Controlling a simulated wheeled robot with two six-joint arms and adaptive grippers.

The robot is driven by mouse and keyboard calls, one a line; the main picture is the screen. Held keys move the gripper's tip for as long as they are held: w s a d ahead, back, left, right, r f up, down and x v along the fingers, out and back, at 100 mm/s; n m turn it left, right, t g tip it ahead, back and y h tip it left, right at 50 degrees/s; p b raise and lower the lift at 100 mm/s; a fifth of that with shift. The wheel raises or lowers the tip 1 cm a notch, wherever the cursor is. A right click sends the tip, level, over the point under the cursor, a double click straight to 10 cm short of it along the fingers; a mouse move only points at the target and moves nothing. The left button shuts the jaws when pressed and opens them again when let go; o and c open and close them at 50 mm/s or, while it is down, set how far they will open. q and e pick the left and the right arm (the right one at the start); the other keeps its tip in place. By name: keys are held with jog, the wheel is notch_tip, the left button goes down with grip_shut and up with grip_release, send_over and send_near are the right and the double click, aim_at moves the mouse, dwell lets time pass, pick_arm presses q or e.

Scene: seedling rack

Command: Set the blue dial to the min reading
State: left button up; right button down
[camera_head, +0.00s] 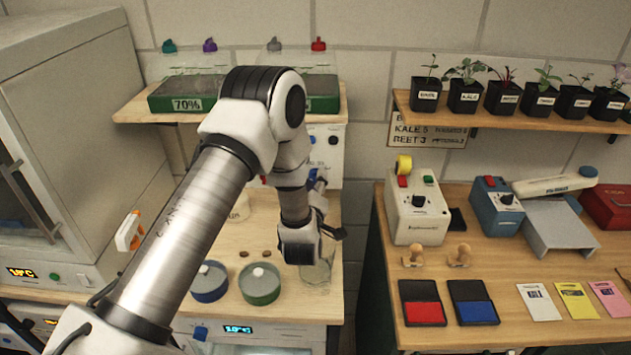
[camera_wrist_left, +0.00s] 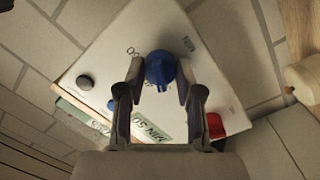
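The blue dial (camera_wrist_left: 160,68) is on a white panel (camera_wrist_left: 118,55) in the left wrist view, with lettering around it. A label reading "MIN 50" (camera_wrist_left: 150,131) is seen between my fingers, and lettering that looks like "MAX" is at the upper right. My left gripper (camera_wrist_left: 161,74) is open, one fingertip on each side of the dial; I cannot tell whether either touches it. The dial's exact reading is unclear. In the head view my left gripper (camera_head: 318,190) reaches toward the panel, and my arm hides most of it. My right gripper is not in view.
The panel also has a black knob (camera_wrist_left: 85,82) and a red button (camera_wrist_left: 215,125). Below my wrist, a blue-sided pot (camera_head: 209,295), a green-sided pot (camera_head: 260,297) and a clear glass (camera_head: 316,278) stand on the bench. A shelf with trays (camera_head: 170,116) is above.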

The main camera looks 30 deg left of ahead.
pick_arm(q)
jog(key=shift+a+r, duration=0.1)
grip_shut()
jog(key=shift+w+m, duration=0.1)
jog(key=shift+m, duration=0.3)
jog(key=m+b, duration=0.1)
jog(key=m, duration=0.1)
jog(key=shift+r+m, duration=0.1)
jog(key=shift+m, duration=0.3)
jog(key=shift+c, duration=1.3)
grip_release()
jog(key=m, duration=0.3)
jog(key=m+g, duration=0.1)
jog(key=m, duration=0.3)
jog(key=shift+r+m, duration=0.1)
jog(key=shift+m, duration=0.2)
grip_shut()
jog(key=shift+m+y, duration=0.3)
jog(key=shift+m, duration=1.5)
